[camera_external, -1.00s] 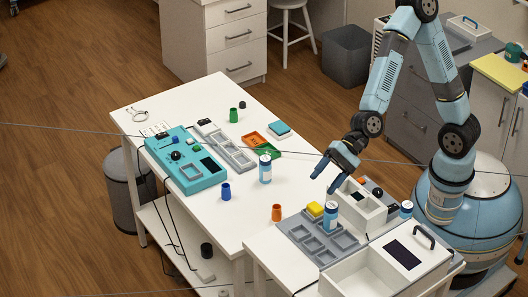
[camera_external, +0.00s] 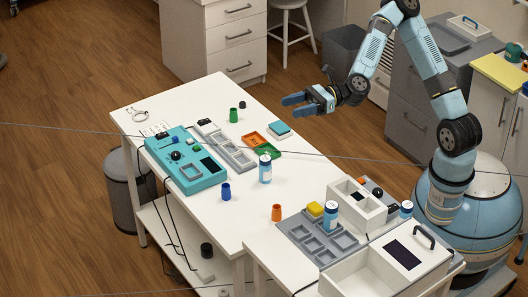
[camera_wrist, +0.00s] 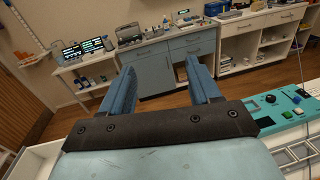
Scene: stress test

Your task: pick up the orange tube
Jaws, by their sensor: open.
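The orange tube (camera_external: 277,212) stands upright on the white table near its front right edge, beside the grey tray. It does not show in the wrist view. My gripper (camera_external: 290,106) is open and empty, raised above the far right side of the table and pointing left. It is well apart from the orange tube, up and beyond it in the picture. In the wrist view its two blue fingers (camera_wrist: 165,82) are spread with nothing between them, facing cabinets across the room.
A blue tube (camera_external: 226,191), a green tube (camera_external: 234,115) and a blue-white can (camera_external: 265,169) stand on the table. A teal panel (camera_external: 190,178) lies at left. Bare tabletop surrounds the blue tube.

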